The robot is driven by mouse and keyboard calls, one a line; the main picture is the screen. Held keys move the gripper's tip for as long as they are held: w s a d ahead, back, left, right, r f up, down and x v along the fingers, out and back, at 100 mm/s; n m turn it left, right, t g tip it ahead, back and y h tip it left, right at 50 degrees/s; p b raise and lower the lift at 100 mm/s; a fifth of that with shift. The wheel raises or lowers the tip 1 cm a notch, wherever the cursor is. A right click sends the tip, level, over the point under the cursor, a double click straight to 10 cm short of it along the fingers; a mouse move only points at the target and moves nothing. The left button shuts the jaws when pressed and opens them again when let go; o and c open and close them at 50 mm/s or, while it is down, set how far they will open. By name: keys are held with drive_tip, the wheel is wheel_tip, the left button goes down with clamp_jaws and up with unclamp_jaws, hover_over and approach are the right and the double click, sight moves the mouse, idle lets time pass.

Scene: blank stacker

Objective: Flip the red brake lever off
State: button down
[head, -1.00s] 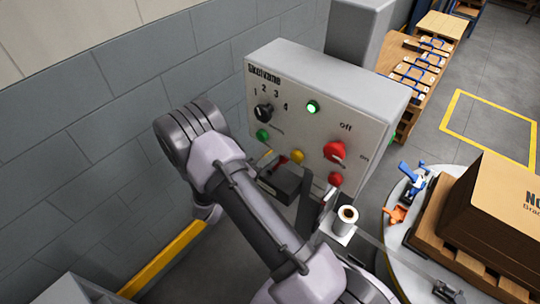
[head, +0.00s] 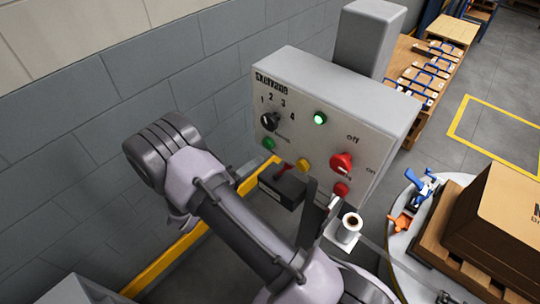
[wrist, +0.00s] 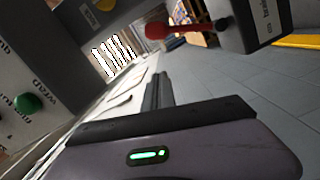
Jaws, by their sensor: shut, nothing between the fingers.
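The red brake lever (head: 284,169) sticks up from a small dark box (head: 281,188) below the control panel. In the wrist view the lever (wrist: 168,30) lies across the top, its round red end to the left and its pivot on a grey box (wrist: 247,25) at the right. My gripper (wrist: 157,92) is shut and empty, its fingers below the lever in that picture with a visible gap. In the head view dark upright parts that look like my gripper (head: 309,200) stand just right of the dark box. My arm hides part of the area below.
The control panel (head: 322,130) carries a black knob (head: 270,122), a lit green lamp (head: 320,118), a red switch (head: 342,162) and several buttons. A white roll holder (head: 347,230) stands close right of my gripper. A carton (head: 505,215) on a pallet is further right.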

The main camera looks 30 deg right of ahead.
drive_tip(key=v, duration=0.4)
drive_tip(key=shift+s+a+p, duration=0.1)
drive_tip(key=shift+a+p, duration=0.3)
